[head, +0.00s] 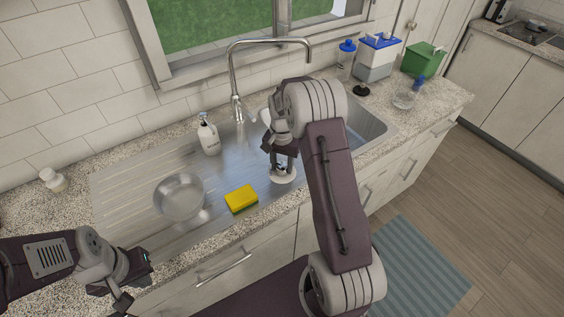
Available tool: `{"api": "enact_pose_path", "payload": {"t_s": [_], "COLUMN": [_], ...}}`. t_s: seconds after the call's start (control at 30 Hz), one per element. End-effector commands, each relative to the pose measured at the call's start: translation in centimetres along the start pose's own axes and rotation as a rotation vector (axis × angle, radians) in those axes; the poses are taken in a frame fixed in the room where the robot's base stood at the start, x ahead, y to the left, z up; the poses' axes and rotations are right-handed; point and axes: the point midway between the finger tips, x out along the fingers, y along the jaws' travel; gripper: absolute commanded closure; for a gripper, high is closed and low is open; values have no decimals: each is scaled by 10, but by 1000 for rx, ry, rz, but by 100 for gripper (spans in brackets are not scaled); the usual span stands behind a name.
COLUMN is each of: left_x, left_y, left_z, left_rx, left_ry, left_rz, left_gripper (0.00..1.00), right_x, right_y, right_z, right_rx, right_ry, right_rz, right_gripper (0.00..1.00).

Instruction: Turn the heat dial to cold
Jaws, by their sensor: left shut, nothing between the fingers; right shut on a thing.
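A white round piece (284,179), which looks like the heat dial, sits on the steel sink top just right of the yellow sponge. My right gripper (283,166) points down over it and is shut on its upper part. The fingers and the arm hide some of it, and its markings cannot be read. My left gripper (137,279) is shut and empty over the front edge of the counter at the lower left, well apart from the dial.
The sponge (241,198), a metal bowl (180,197) and a soap bottle (209,138) stand on the drainboard. The tap (233,75) rises behind. A blue-lidded box (376,57), a green bin (424,58) and a clear bottle (405,99) stand at the back right.

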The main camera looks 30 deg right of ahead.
Motion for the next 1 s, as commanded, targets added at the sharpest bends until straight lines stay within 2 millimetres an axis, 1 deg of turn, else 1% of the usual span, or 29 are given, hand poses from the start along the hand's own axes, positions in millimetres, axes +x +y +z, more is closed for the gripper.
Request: {"api": "enact_pose_path", "payload": {"t_s": [0.03,0.1,0.5,0.7,1.0], "left_x": [-6,-9,-22,-26,-29], "left_y": [0,0,0,0,1], "left_z": [-1,-1,-2,-3,-3], "left_rx": [0,0,0,0,0], "left_ry": [0,0,0,0,0], "left_rz": [0,0,0,0,0], "left_gripper": [100,100,100,100,100], "right_x": [-4,-3,-2,-2,-1], "right_y": [0,0,0,0,-1], "right_z": [0,0,0,-1,-1], "right_rx": [-40,-107,-449,-567,-659], "right_ry": [1,1,1,3,5], "right_rz": [-1,-1,-1,-1,-1], "right_gripper": [100,100,100,100,100]}}
